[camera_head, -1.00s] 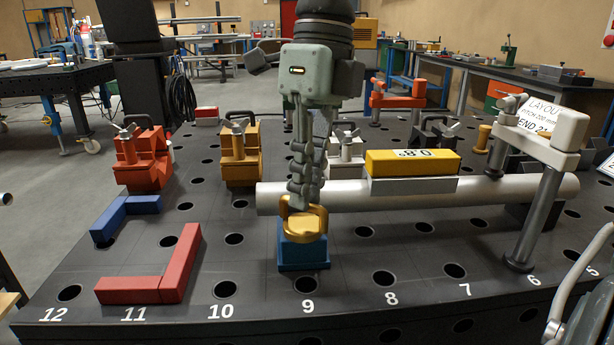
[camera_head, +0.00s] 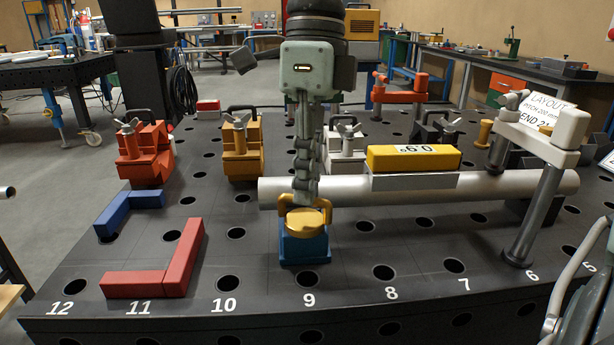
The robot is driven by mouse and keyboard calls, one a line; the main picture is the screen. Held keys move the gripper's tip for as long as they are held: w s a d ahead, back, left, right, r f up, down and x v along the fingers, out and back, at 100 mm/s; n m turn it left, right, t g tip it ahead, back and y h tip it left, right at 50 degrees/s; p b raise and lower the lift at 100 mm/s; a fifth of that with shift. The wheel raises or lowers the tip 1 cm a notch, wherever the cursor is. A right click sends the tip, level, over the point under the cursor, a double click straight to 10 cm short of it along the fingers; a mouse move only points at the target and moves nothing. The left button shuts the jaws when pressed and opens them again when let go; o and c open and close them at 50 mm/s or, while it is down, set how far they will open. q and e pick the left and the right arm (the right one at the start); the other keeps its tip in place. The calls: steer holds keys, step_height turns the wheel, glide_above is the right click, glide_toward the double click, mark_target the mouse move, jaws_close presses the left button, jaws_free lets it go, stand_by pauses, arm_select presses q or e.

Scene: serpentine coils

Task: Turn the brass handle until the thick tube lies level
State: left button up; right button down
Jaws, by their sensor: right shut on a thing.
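The brass handle (camera_head: 303,222) sits on a blue block (camera_head: 303,249) on the table near number 9. My right gripper (camera_head: 305,196) points straight down from above and is shut on the handle's loop. The thick pale tube (camera_head: 500,187) lies behind it, running right; my gripper hides a short stretch near its left end. The tube looks close to level, its right end slightly higher in the picture. A yellow level (camera_head: 413,158) rests on a pale base on the tube; its display appears upside down and its reading is unclear. My left gripper is not in view.
The dark perforated table (camera_head: 240,265) holds a red angle piece (camera_head: 180,262), a blue angle piece (camera_head: 128,210), an orange clamp block (camera_head: 145,155) and a yellow one (camera_head: 242,150). A post clamp (camera_head: 545,180) stands over the tube at right. The front strip is mostly clear.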

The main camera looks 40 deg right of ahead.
mark_target(312, 209)
steer(key=c, duration=1.6)
jaws_free()
step_height(312, 209, up, 12)
steer(key=w+d, duration=0.1)
steer(key=shift+w+d, duration=0.2)
steer(key=shift+d, duration=0.2)
steer(key=shift+f, duration=0.2)
